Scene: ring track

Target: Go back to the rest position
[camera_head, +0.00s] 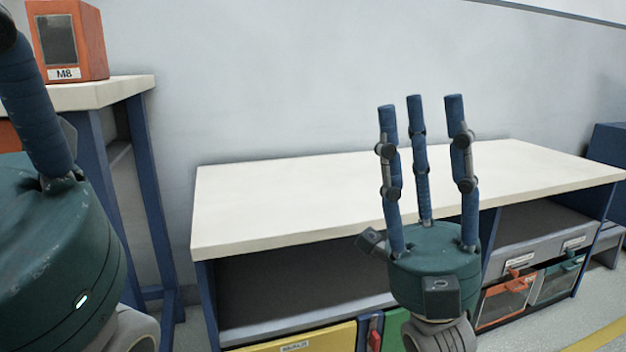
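My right gripper (420,105) is in the middle right of the head view, in front of the low table. It has a teal palm and three blue fingers that point up, spread apart, with nothing between them. My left gripper (50,230) is close to the camera at the left edge. Its teal palm and one blue finger show; the rest is cut off, so its opening and anything in it are hidden.
A low table (270,195) with a bare white top stands ahead, with yellow (325,340) and orange (505,300) bins below. A taller table (115,90) at the left bears an orange box (85,40) marked M8. Grey floor shows at the right.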

